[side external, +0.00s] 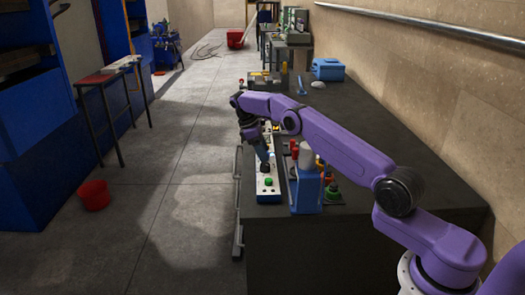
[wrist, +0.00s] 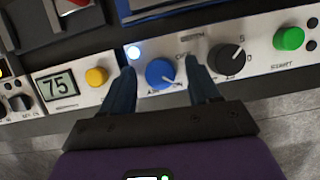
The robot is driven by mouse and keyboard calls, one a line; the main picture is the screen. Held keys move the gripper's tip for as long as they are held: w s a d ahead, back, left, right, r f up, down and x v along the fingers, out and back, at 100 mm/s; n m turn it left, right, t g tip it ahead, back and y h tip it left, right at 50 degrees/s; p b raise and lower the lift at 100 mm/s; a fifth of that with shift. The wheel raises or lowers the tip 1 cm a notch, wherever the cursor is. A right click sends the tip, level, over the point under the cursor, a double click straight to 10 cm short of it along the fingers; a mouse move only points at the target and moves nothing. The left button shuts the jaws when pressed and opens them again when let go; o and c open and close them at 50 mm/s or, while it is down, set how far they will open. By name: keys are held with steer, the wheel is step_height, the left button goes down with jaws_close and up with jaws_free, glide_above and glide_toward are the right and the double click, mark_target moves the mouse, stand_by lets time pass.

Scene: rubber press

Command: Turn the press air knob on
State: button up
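The blue air knob (wrist: 159,73) sits on a white control panel (wrist: 265,63) in the wrist view. Its white mark points down and to the right, towards the lettering below it; "OFF" is printed at its upper right. My gripper (wrist: 160,70) is open, with one dark blue finger on each side of the knob. A gap shows between each finger and the knob in this view. In the side view my gripper (side external: 265,165) points down over the panel (side external: 268,194) at the bench edge, and the knob cannot be made out there.
A lit white lamp (wrist: 133,52) is at the knob's upper left. A black dial (wrist: 230,58) and a green button (wrist: 289,38) are to the right. A yellow button (wrist: 96,77) and a display reading 75 (wrist: 58,86) are to the left. A blue machine (side external: 307,190) stands beside the panel.

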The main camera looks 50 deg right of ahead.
steer(key=shift+r, duration=1.6)
steer(key=s+a+r, duration=0.3)
steer(key=s+r, duration=0.6)
steer(key=s, duration=0.4)
steer(key=shift+s+a+r, duration=0.15)
steer(key=shift+s+r, duration=0.15)
steer(key=shift+r, duration=0.1)
steer(key=w+d+r+m+t+y, duration=0.2)
steer(key=w+m, duration=0.4)
steer(key=w+d+r+m+t+y, duration=0.2)
steer(key=w+d+m, duration=0.1)
steer(key=w+m, duration=0.3)
steer(key=shift+n, duration=0.4)
steer(key=f, duration=1.1)
steer(key=w+a+f, duration=0.1)
steer(key=f, duration=0.5)
steer(key=shift+a, duration=0.1)
